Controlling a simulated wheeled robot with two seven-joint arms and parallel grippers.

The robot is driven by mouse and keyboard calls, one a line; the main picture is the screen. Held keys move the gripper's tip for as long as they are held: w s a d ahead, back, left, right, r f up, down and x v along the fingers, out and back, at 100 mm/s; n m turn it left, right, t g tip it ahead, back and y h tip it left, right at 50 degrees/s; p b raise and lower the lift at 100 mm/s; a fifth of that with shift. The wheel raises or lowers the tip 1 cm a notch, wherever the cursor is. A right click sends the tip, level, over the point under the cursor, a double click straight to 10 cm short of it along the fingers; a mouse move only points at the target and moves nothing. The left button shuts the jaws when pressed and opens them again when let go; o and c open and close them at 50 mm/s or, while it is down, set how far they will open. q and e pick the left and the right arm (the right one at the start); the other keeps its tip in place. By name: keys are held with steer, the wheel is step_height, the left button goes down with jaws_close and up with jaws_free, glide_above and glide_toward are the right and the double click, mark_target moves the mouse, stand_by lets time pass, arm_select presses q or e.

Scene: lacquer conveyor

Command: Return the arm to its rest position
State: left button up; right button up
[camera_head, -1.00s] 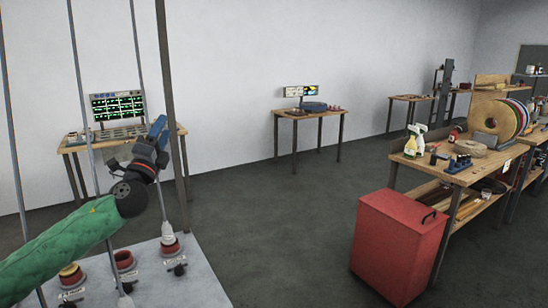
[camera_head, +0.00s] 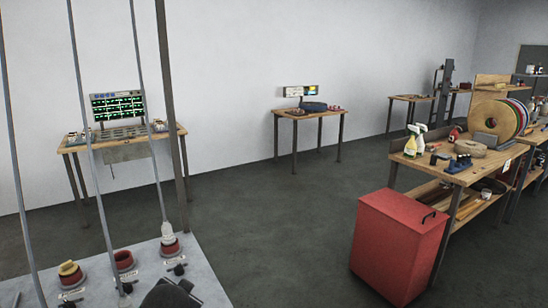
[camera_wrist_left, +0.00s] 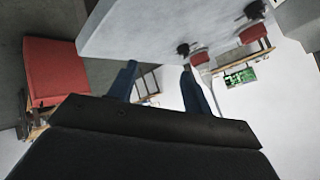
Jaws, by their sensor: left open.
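My left gripper (camera_wrist_left: 160,70) shows in the left wrist view with its two blue fingers apart and nothing between them. In the head view the green-sleeved arm is out of sight; only a dark part, probably of my left arm, shows at the bottom edge beside the pale panel (camera_head: 205,284). The same panel (camera_wrist_left: 140,28) is close beyond the fingers in the wrist view. My right gripper is in neither view.
Red sockets (camera_head: 123,260) sit on the panel, with grey cables (camera_head: 92,150) rising from it. A red cabinet (camera_head: 395,245) stands right, beside a wooden workbench (camera_head: 455,177). Tables with screens stand by the wall. The middle floor is clear.

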arm_select(q)
steer(key=s+d+f+n+g+h, duration=0.1)
steer(key=s+d+f+g, duration=0.1)
steer(key=s+f, duration=0.6)
steer(key=s+d+f+n+g+h, duration=0.1)
steer(key=s+d+f+g, duration=0.2)
steer(key=s+f, duration=0.5)
steer(key=s+d+f+n+g+h, duration=0.1)
steer(key=s+f, duration=0.7)
steer(key=s, duration=0.8)
steer(key=shift+s+d+f+g+h, duration=0.3)
steer(key=shift+s+d+f+g, duration=0.05)
steer(key=shift+d+g, duration=0.6)
